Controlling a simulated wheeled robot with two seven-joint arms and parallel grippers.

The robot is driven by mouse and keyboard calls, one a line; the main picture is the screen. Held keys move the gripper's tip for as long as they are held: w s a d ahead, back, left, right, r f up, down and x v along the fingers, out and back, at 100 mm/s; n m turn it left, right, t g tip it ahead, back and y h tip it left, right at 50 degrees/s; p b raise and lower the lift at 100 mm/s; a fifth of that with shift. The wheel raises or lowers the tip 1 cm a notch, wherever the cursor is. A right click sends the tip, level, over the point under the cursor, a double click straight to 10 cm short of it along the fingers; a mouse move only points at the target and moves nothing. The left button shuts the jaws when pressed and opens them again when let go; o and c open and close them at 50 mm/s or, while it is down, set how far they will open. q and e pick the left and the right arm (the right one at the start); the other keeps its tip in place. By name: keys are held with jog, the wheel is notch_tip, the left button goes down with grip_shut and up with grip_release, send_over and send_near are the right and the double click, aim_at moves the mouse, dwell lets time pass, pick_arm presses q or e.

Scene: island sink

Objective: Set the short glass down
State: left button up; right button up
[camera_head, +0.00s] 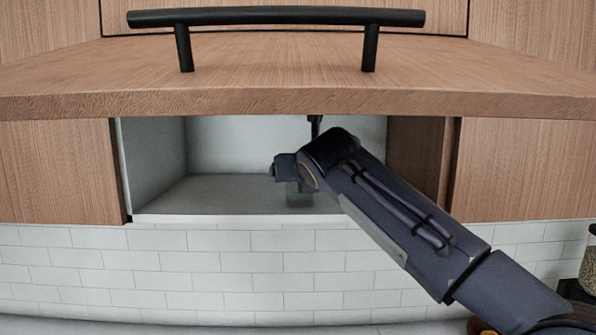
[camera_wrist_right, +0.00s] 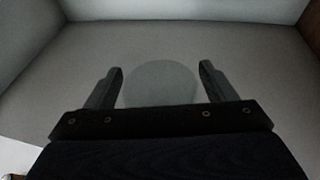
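The short glass (camera_head: 299,196) is a small clear grey-green tumbler. It stands on the cabinet floor (camera_head: 230,190), near its front edge, below my right wrist. In the right wrist view the glass (camera_wrist_right: 162,84) shows as a pale round shape between the fingers of my right gripper (camera_wrist_right: 161,70). The fingers are spread, with slim gaps beside the glass, and look open around it. In the head view my right gripper is mostly hidden behind the wrist. My left gripper is not in view.
A raised wooden cabinet door (camera_head: 300,75) with a black bar handle (camera_head: 275,17) hangs above the opening. Wooden fronts (camera_head: 60,170) flank it. The cabinet's left part is bare. A jar (camera_head: 589,262) stands at the far right, below the cabinets.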

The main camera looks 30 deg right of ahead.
jog(key=shift+r, duration=0.2)
jog(key=shift+s+a, duration=0.1)
jog(key=shift+s, duration=0.2)
jog(key=b+v, duration=0.2)
jog(key=v, duration=0.9)
jog(key=s+f+m+g+y, duration=0.2)
jog(key=s+f+m, duration=0.2)
jog(key=f+m, duration=0.45)
jog(key=s+f+m+g+y, duration=0.1)
jog(key=s+f+m+g, duration=0.3)
jog(key=f, duration=0.8)
jog(key=s+a+f+m+g+y, duration=0.1)
jog(key=s+a+f+m+y, duration=0.1)
jog(key=s+f+m, duration=0.5)
jog(key=s+a+f+m+g+y, duration=0.1)
jog(key=s+a+f+m, duration=0.4)
jog(key=f+m, duration=1)
jog(key=shift+s+f+g+y, duration=0.25)
jog(key=shift+s+y, duration=0.45)
jog(key=shift+s, duration=0.55)
